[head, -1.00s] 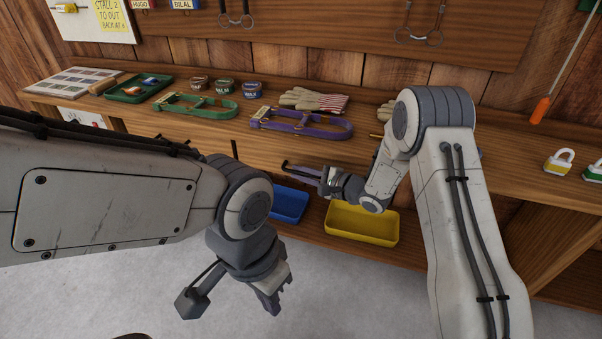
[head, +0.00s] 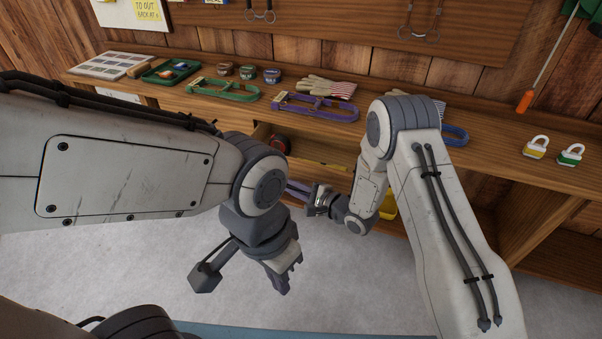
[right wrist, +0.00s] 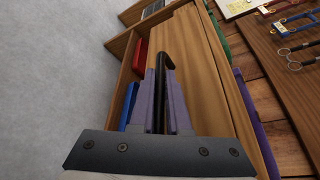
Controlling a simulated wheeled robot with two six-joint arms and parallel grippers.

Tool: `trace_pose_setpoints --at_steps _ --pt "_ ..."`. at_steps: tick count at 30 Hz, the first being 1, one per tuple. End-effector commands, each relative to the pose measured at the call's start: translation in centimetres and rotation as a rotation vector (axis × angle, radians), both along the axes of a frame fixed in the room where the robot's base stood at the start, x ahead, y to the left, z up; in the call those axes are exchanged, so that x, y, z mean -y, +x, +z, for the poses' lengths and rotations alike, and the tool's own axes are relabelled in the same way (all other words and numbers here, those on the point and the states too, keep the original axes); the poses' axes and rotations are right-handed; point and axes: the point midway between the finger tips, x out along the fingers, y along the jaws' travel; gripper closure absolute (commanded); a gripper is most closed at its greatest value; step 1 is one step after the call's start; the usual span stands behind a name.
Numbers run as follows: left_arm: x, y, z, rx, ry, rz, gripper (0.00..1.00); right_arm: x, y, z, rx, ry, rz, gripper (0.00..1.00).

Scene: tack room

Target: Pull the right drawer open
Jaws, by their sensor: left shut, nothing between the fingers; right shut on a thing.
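The right drawer (head: 304,158) stands partly open below the bench top in the head view, with its inside showing. A red and dark round object (head: 280,143) and a yellow item (head: 325,164) lie in it. My right gripper (head: 295,190) is at the drawer's front. In the right wrist view its purple fingers (right wrist: 163,103) are shut on the dark bar handle (right wrist: 165,64), beside the wooden drawer front (right wrist: 205,75). My left gripper (head: 286,276) is shut and empty, pointing down over the floor in front. My left arm hides part of the drawer.
The bench top holds a green strap (head: 222,90), a purple strap (head: 315,107), gloves (head: 325,87), several tins and two padlocks (head: 536,147). A yellow bin (head: 389,207) shows below. In the right wrist view, red (right wrist: 140,55) and blue (right wrist: 130,104) bins sit beneath the drawer. The floor is clear.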

Motion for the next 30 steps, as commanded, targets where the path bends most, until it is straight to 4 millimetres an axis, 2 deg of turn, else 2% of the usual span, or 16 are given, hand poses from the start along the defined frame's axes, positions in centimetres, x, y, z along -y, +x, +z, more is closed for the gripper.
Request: trace_pose_setpoints --at_steps 1,7,22,23,24,25,30 --pt "0.0 0.0 0.5 0.000 0.000 0.000 1.00 -0.7 -0.9 0.2 0.002 0.000 0.014 1.00" --pt "0.0 0.0 1.0 0.000 0.000 0.000 1.00 -0.9 -2.5 0.1 0.004 0.000 0.010 1.00" --pt "0.0 0.0 1.0 0.000 0.000 0.000 1.00 -0.6 -2.8 0.1 0.006 0.002 0.001 1.00" --pt "0.0 0.0 1.0 0.000 0.000 0.000 1.00 -0.6 -2.8 0.1 0.006 0.002 0.001 0.74" --pt "0.0 0.0 1.0 0.000 0.000 0.000 1.00 -0.6 -2.8 0.1 0.006 0.001 0.000 0.58" --pt "0.0 0.0 1.0 0.000 0.000 0.000 1.00 -0.6 -2.8 0.1 0.006 0.001 0.000 0.55" --pt "0.0 0.0 1.0 0.000 0.000 0.000 1.00 -0.7 -2.8 0.1 0.005 0.001 0.001 0.55"
